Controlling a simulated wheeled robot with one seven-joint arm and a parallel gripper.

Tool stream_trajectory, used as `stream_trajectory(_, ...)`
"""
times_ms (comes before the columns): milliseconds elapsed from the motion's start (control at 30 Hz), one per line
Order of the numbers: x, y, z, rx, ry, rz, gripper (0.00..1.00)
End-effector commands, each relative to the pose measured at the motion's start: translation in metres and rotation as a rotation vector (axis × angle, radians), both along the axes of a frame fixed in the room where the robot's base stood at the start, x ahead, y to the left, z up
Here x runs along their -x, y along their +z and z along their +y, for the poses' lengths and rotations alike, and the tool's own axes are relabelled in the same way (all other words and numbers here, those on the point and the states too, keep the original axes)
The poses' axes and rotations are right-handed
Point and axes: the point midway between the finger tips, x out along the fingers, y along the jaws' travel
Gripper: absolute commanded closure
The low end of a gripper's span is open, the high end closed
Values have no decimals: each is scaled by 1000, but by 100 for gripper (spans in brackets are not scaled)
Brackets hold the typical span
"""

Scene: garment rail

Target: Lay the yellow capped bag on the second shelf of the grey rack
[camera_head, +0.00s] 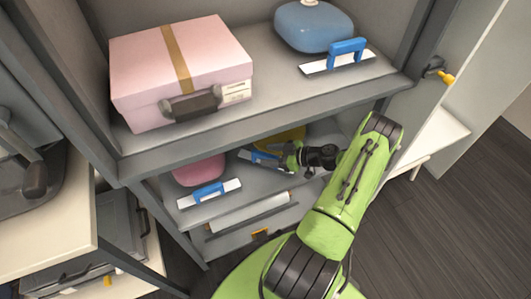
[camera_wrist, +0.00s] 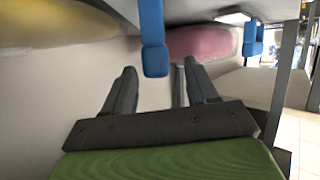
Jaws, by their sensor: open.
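The yellow bag (camera_head: 284,137) lies on the shelf below the top one in view on the grey rack (camera_head: 270,130), partly hidden by my gripper. Its cap is not visible. In the wrist view the yellow bag (camera_wrist: 55,22) fills the upper left. My gripper (camera_head: 268,153) is inside that shelf bay, in front of the yellow bag, beside a blue-handled white plate (camera_head: 258,160). In the wrist view my gripper (camera_wrist: 158,85) is open, its fingers apart and empty. A blue handle (camera_wrist: 153,45) hangs just beyond the fingers; I cannot tell whether they touch.
A pink bag (camera_head: 198,171) lies left on the same shelf, behind another blue-handled plate (camera_head: 210,192). The shelf above holds a pink box (camera_head: 180,65) and a blue bag (camera_head: 313,27). A white roll (camera_head: 248,212) lies below. The upper shelf edge overhangs my gripper.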

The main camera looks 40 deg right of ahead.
Motion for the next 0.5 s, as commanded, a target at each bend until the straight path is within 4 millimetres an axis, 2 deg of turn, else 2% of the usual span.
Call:
stream_trajectory(33,11,9,-8,2,-7,-1,42)
stream_trajectory(300,75,39,-40,5,-5,-3,42)
stream_trajectory(500,103,52,-54,4,-2,-5,42)
